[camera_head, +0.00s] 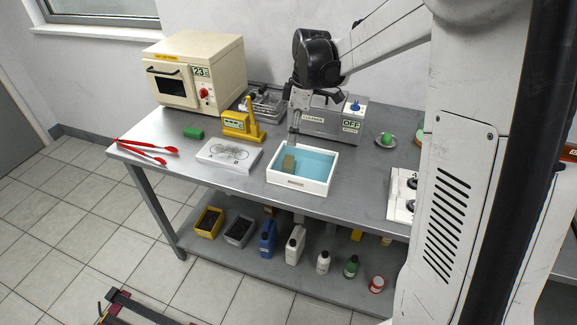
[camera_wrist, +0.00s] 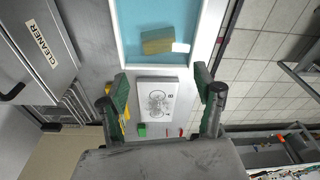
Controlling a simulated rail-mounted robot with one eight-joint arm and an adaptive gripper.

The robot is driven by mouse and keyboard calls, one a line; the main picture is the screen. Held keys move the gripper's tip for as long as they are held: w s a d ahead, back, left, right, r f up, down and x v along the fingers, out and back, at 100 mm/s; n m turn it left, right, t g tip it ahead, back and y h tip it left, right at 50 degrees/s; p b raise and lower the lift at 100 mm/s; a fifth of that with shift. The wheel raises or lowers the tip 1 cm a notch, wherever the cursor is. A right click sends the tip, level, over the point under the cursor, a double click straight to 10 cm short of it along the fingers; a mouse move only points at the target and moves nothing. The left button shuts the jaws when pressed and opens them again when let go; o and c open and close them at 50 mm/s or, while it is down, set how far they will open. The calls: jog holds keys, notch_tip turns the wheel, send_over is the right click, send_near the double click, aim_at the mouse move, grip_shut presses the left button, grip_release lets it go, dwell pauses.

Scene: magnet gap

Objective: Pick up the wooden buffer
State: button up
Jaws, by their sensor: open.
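A tan-brown block, which looks like the wooden buffer (camera_head: 288,164), sits in the left part of a white tray (camera_head: 298,182) of light blue liquid. In the wrist view the block (camera_wrist: 158,41) shows a lighter and a darker face, beside a small white patch. My gripper (camera_head: 294,132) is above the tray's back left area, apart from the block. In the wrist view its green-padded fingers (camera_wrist: 161,86) are spread wide with nothing between them.
A grey cleaner machine (camera_head: 330,123) stands behind the tray. A yellow device (camera_head: 238,123) and a white printed plate (camera_head: 229,155) are to the left, with a cream oven (camera_head: 196,72) farther back. Bare table lies right of the tray.

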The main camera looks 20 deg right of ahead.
send_over(289, 161)
notch_tip(289, 161, down, 8)
jog(key=shift+s+d+r, duration=0.1)
jog(key=shift+d+r, duration=0.05)
jog(key=shift+r, duration=0.05)
jog(key=shift+a+f, duration=0.2)
jog(key=shift+f, duration=2.8)
jog(key=shift+c, duration=0.4)
jog(key=c, duration=1)
jog(key=shift+o, duration=0.2)
jog(key=shift+r, duration=0.1)
jog(key=shift+r, duration=0.1)
